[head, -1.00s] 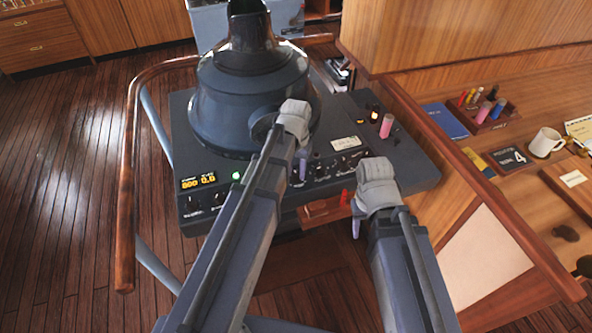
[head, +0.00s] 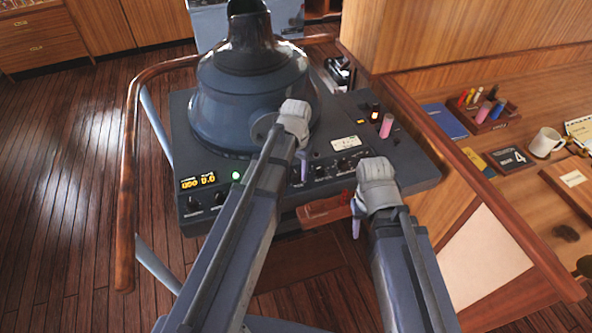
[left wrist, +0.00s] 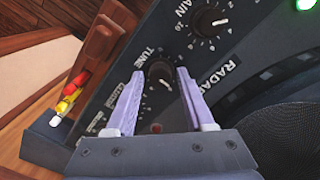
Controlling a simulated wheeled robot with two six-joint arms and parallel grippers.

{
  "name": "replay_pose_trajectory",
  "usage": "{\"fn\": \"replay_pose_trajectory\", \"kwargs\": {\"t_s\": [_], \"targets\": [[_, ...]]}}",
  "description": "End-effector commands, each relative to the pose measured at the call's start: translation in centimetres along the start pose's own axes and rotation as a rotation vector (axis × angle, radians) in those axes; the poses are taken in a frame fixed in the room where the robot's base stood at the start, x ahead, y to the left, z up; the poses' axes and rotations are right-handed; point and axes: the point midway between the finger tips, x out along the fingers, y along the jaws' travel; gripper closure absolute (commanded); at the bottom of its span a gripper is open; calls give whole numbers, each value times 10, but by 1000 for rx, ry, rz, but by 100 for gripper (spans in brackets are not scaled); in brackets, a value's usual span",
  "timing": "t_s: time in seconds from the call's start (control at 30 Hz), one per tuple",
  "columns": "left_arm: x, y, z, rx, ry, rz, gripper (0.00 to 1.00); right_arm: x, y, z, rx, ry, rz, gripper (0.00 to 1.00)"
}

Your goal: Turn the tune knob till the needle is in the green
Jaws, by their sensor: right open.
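The tune knob (left wrist: 162,74) is a dark round knob with a pale pointer line, beside the TUNE label in the left wrist view. My left gripper (left wrist: 160,72) has its two lilac fingers on either side of the knob. They look spread, with a small gap to the knob. In the head view my left gripper (head: 304,170) points down at the front of the radar console. A white meter (head: 345,143) sits on the console; its needle is too small to read. My right gripper (head: 357,226) is open and empty at the console's front edge.
The console (head: 420,172) carries a large blue-grey radar hood (head: 225,105), a pink cylinder (head: 386,126) and a lit display (head: 197,182). A gain knob (left wrist: 208,22) is near the tune knob. A wooden rail (head: 127,190) runs along the left; a desk is at right.

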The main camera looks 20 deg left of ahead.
Motion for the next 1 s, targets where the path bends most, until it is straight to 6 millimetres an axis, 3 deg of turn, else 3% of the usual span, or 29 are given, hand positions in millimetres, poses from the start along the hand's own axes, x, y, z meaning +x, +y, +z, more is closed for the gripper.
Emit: {"fn": "replay_pose_trajectory", "kwargs": {"t_s": [0.1, 0.53, 1.0], "targets": [[0, 0, 0, 0, 0, 0, 34, 0, 0, 0, 0, 0, 0, 50], [-8, 0, 0, 0, 0, 0, 34, -8, 1, 0, 1, 0, 0, 50], [-66, 0, 0, 0, 0, 0, 34, -65, 6, 4, 11, 0, -2, 50]]}}
